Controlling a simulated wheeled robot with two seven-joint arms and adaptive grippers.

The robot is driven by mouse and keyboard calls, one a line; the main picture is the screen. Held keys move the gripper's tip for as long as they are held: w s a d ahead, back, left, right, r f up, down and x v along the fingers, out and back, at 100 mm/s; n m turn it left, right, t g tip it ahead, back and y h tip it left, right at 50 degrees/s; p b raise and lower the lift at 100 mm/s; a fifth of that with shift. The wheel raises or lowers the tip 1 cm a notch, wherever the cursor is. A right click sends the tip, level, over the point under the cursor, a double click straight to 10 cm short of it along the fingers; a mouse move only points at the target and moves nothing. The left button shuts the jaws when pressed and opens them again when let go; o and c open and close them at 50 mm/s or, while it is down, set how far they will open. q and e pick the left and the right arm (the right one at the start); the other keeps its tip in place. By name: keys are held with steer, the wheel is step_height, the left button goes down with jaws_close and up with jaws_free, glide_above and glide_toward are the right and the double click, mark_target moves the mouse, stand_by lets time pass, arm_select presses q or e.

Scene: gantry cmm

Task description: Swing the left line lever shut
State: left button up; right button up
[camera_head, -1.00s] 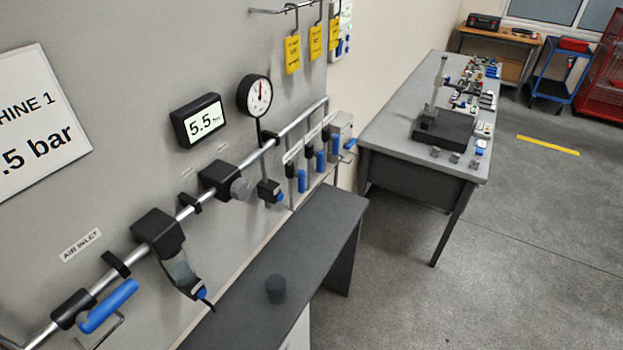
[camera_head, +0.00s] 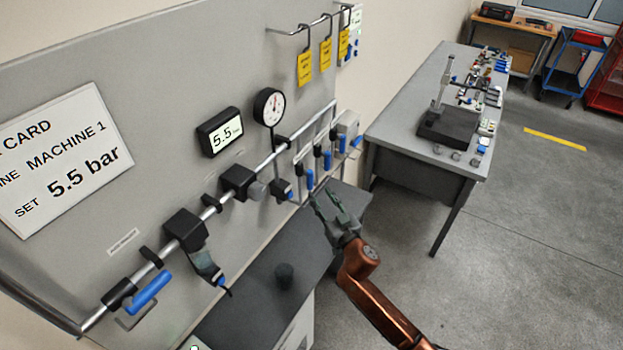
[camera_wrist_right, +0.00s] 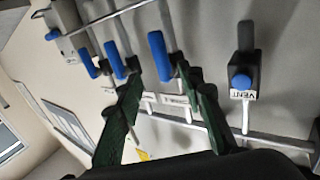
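Three blue line levers hang from the rail on the grey panel. The left line lever (camera_head: 309,179) is the leftmost, its handle pointing down; it also shows in the right wrist view (camera_wrist_right: 159,56). My right gripper (camera_head: 324,202) is just below and right of this lever in the head view. In the right wrist view its green fingers (camera_wrist_right: 167,80) are spread, with the left line lever's blue handle in the picture between their tips. I see no grip on it; the depth gap is unclear. My left gripper is in neither view.
The middle lever (camera_head: 328,159) and right lever (camera_head: 342,144) are close beside it. A blue-knobbed vent valve (camera_wrist_right: 241,81) is on the other side. The dark bench (camera_head: 255,300) below carries a small dark cylinder (camera_head: 284,275). A gauge (camera_head: 269,107) and yellow tags (camera_head: 304,68) are above.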

mark_target(311, 180)
steer(key=shift+r+x, duration=0.2)
steer(key=shift+x, duration=3.7)
steer(key=shift+a, duration=0.1)
steer(key=shift+c, duration=0.5)
jaws_close()
